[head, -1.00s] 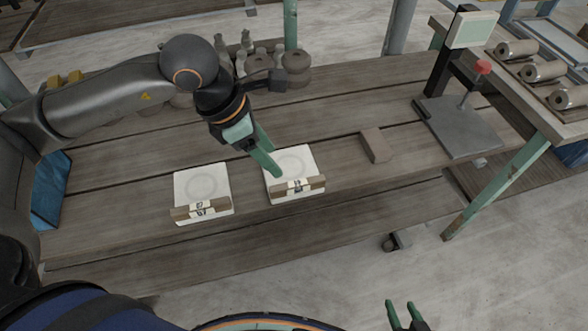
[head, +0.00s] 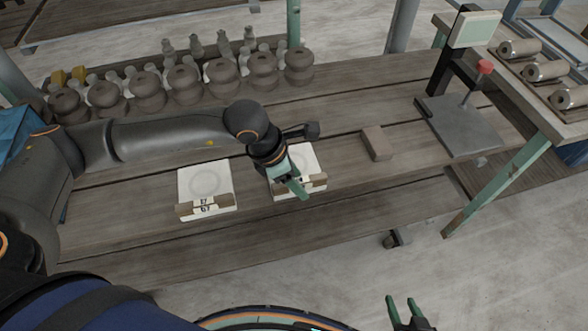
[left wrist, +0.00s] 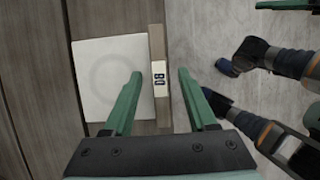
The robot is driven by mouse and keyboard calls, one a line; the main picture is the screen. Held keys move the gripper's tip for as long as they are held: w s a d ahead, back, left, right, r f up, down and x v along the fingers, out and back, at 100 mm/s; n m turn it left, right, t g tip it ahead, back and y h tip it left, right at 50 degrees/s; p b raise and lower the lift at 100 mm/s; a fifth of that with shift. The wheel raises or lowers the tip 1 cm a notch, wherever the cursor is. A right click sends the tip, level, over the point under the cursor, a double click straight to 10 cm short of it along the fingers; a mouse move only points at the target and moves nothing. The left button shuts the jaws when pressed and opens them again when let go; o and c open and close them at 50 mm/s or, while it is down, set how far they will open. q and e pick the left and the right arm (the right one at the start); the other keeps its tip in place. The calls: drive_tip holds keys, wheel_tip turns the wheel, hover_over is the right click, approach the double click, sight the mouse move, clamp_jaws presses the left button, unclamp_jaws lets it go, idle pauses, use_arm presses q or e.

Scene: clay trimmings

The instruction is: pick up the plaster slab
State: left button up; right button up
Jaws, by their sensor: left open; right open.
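Two white plaster slabs lie flat on the wooden bench, each with a faint round ring and a brown labelled strip along its front edge. The left slab (head: 205,180) stands clear. The right slab (head: 310,160) is partly hidden by my left gripper (head: 298,188). In the left wrist view this slab (left wrist: 95,80) lies with its strip (left wrist: 156,50) between the open fingers (left wrist: 160,74). One finger is over the slab, the other over the floor beyond the bench edge. I cannot tell how high they are. My right gripper (head: 405,308) is open and empty at the bottom.
Several brown clay pots (head: 222,78) and pale bottles stand along the back of the bench. A brown block (head: 377,143) lies right of the slabs, then a grey-based stand (head: 460,125) with a red knob. A side table holds several rolls (head: 545,70).

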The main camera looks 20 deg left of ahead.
use_arm(q)
drive_tip(key=shift+c, duration=0.2)
clamp_jaws()
drive_tip(key=shift+r, duration=0.1)
idle(1.0)
